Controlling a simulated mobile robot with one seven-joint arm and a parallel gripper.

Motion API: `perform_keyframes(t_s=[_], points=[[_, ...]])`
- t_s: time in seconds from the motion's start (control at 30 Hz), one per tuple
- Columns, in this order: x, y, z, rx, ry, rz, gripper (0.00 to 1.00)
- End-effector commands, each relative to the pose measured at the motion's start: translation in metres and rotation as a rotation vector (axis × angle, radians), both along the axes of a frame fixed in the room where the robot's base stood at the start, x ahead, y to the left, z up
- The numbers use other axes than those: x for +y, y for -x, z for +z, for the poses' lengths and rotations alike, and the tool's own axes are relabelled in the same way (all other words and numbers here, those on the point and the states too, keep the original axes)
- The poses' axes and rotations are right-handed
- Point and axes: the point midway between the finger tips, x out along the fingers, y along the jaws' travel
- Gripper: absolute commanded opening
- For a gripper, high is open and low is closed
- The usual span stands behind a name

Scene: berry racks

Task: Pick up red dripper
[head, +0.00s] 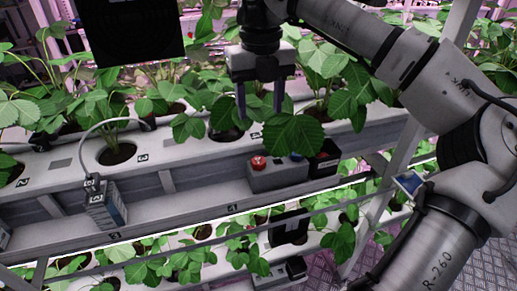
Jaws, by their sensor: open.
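A small red piece (258,163), which looks like the red dripper, sits on top of a grey box (277,179) on the ledge of the planting rack. A small blue piece (296,156) is beside it on the right, partly hidden by a leaf. My gripper (260,115) points down in front of the plants, above the red piece in the picture. Its two fingers are apart with nothing seen between them. How far it is from the red piece in depth, I cannot tell.
Strawberry leaves (294,132) hang close to the gripper and over the box. A black box (324,156) stands right of the grey box. A grey device with a cable (104,205) hangs at the left. Another planted tier (160,240) lies below.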

Motion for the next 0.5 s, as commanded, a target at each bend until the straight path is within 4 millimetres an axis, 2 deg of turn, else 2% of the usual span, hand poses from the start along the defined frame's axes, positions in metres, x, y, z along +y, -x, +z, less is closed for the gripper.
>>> perform_keyframes(t_s=[0.17, 0.4, 0.5], points=[[-0.003, 0.000, -0.018, 0.002, 0.007, -0.006, 0.54], [-0.002, 0.000, -0.064, 0.002, 0.004, -0.005, 0.54], [-0.002, 0.000, -0.077, 0.001, 0.006, -0.005, 0.54]])
